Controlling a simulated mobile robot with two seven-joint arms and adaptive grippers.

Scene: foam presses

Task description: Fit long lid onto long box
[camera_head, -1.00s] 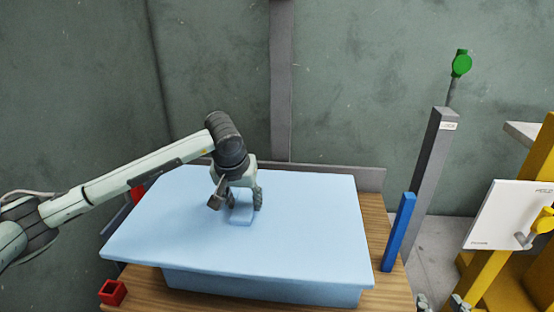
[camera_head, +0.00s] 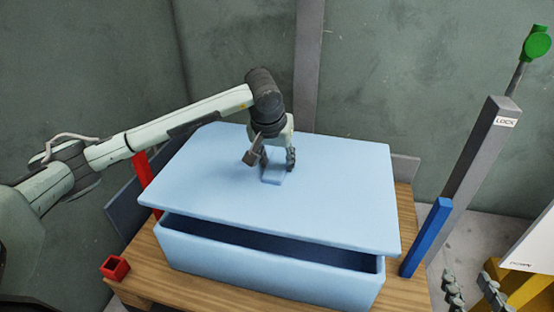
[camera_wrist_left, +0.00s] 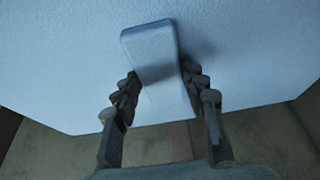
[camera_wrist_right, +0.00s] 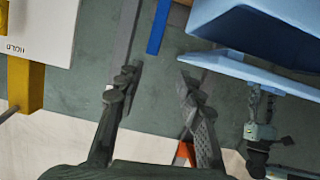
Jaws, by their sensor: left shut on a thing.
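The light-blue long lid (camera_head: 210,175) is a flat slab with a block handle in its middle. My left gripper (camera_head: 277,160) is shut on that handle (camera_wrist_left: 150,45). The lid hangs above the light-blue long box (camera_head: 265,275), set back, so a dark strip of the opening shows along the front. The box's back and most of its opening are hidden under the lid. My right gripper (camera_head: 472,287) is low at the right, away from the box. In its wrist view its fingers (camera_wrist_right: 157,85) are apart with nothing between them.
The box stands on a wooden table (camera_head: 400,285). A blue post (camera_head: 427,238) and a grey post marked LOCK (camera_head: 485,150) stand to the right. A red post (camera_head: 146,180) is behind the lid's left edge. A small red square piece (camera_head: 115,268) is at the front left.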

